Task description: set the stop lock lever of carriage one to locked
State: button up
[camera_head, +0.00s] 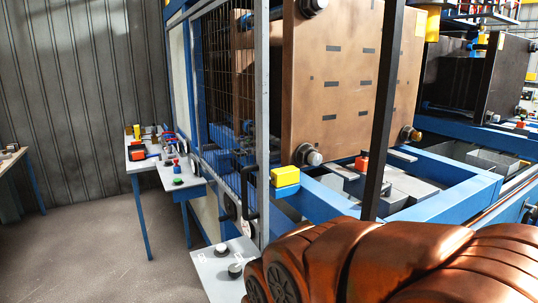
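My gripper is not in view. Carriage one and its stop lock lever carry no label that I can read. A black bent handle (249,202) stands at the lower corner of the wire mesh guard. A pale control plate (216,267) below it carries two round knobs (235,270), with small unreadable marks. I cannot tell whether either of these is the stop lock lever, nor its setting. A large brown mould plate (343,80) stands upright in the blue machine frame (440,205). The lower right of the view is covered.
A yellow block (285,176) sits on the blue frame's corner. A small side panel (187,188) holds red and green controls. A blue-legged table (139,166) bears several small items. A dark upright post (383,110) crosses the view. Grey floor (90,255) is clear at left.

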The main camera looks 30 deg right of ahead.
aim_at(387, 187)
jog(key=z, duration=1.35)
jog(key=k, duration=0.85)
jog(key=z, duration=0.25)
